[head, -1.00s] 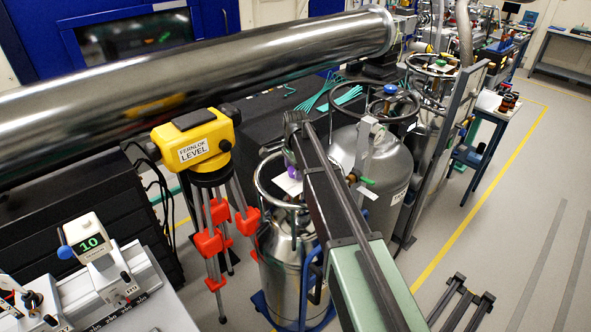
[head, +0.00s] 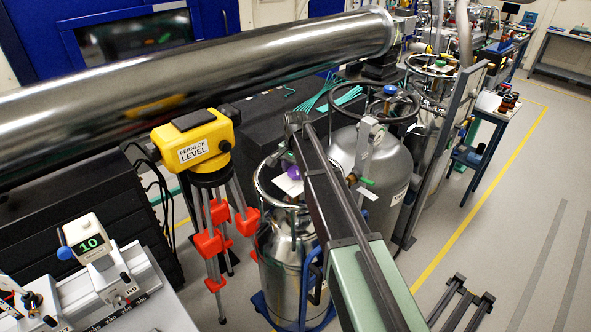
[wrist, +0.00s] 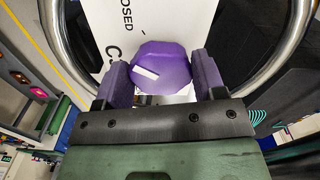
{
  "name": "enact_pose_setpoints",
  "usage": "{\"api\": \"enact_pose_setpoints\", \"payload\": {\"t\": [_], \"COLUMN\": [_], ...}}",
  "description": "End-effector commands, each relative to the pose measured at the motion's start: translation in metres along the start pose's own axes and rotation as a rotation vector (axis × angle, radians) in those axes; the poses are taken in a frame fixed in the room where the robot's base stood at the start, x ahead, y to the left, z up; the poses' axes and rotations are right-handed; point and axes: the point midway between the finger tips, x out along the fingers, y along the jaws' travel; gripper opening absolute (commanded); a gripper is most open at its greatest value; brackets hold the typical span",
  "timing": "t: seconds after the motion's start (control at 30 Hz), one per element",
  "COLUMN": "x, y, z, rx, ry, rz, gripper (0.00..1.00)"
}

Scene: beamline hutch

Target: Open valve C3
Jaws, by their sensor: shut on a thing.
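A purple valve knob (wrist: 155,66) with a white bar mark sits between the two purple-grey finger pads of my gripper (wrist: 163,78). My gripper is shut on the knob. Behind it, a white card (wrist: 118,28) shows part of the word "CLOSED" and a "C"; the rest of the label is cut off or hidden. In the head view the purple knob (head: 294,172) shows at the top of a silver dewar (head: 284,262), inside its ring handle. My arm hides part of the dewar, and the fingers cannot be made out there.
A larger grey dewar (head: 378,165) with a blue knob (head: 390,90) stands right behind. A yellow level (head: 193,140) on a tripod stands close on the left. A long steel tube (head: 200,62) runs across the back. Open floor (head: 500,240) lies on the right.

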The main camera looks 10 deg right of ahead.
Motion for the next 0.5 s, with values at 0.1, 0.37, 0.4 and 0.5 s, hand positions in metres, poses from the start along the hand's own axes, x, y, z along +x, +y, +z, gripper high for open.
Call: {"api": "enact_pose_setpoints", "payload": {"t": [0.1, 0.37, 0.4, 0.5], "x": [0.0001, 0.0001, 0.0001, 0.0001], "y": [0.0007, 0.0018, 0.0020, 0.0024], "z": [0.0000, -0.0003, -0.0004, -0.0006], "rx": [-0.106, -0.353, -0.391, -0.486], "ry": [0.000, 0.000, 0.000, 0.000], "rz": [0.000, 0.000, 0.000, 0.000], "gripper": [0.40, 0.40, 0.40, 0.40]}}
